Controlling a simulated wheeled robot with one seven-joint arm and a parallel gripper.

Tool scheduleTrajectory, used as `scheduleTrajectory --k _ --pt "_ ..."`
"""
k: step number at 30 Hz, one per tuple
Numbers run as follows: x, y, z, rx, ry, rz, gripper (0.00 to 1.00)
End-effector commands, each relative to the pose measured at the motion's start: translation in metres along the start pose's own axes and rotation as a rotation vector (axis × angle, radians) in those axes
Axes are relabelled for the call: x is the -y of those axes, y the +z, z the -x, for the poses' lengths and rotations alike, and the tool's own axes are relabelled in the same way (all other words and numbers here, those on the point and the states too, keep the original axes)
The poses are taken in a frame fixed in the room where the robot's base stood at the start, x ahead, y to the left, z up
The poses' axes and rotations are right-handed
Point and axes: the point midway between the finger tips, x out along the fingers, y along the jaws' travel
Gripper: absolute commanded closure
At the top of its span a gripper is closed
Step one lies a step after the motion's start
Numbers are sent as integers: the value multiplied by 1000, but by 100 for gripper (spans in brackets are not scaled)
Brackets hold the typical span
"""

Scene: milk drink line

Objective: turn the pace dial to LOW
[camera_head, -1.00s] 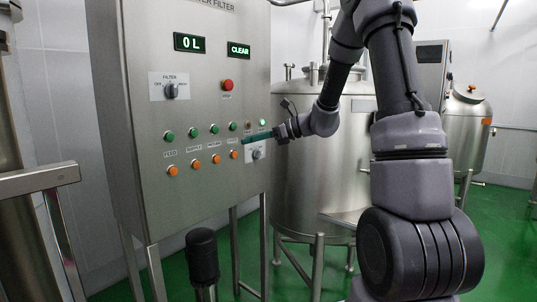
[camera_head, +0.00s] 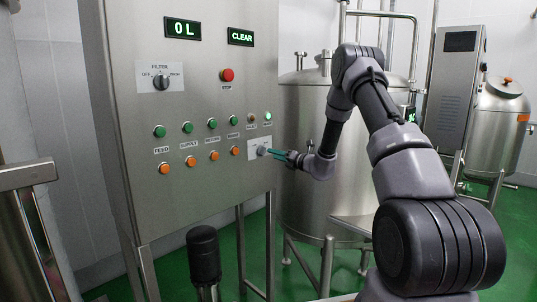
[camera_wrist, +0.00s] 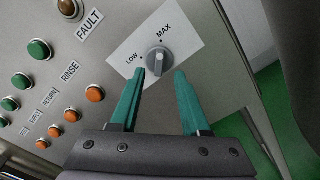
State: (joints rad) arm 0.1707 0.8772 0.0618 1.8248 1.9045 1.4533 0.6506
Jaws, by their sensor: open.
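The pace dial (camera_wrist: 159,60) is a grey knob on a white plate marked LOW and MAX, on the steel control panel. In the wrist view its pointer is towards the upper part of the plate, but I cannot tell its exact setting. In the head view the dial (camera_head: 262,152) is at the lower right of the panel. My gripper (camera_wrist: 165,75) is open, its two teal fingers pointing at the plate, one at each side just below the knob in the picture. I cannot tell whether they touch it. My gripper (camera_head: 272,154) also shows beside the dial in the head view.
Green buttons (camera_head: 188,128) and orange buttons (camera_head: 190,157) line the panel left of the dial. A red stop button (camera_head: 227,75) and a filter switch (camera_head: 161,82) sit higher. A steel tank (camera_head: 320,190) stands right of the panel.

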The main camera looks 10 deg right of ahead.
Motion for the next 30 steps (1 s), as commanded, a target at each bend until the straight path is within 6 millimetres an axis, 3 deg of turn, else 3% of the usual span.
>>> scheduleTrajectory --k 3,9,19,20,23,24,30 --pt "-1 -1 -21 -1 2 1 54" --pt "0 0 -42 -1 0 2 54" --pt "0 0 -46 -1 0 1 54" --pt "0 0 -46 -1 0 1 58" --pt "0 0 -46 -1 0 1 96" --pt "0 0 -46 -1 0 1 100" --pt "0 0 -46 -1 0 4 100"
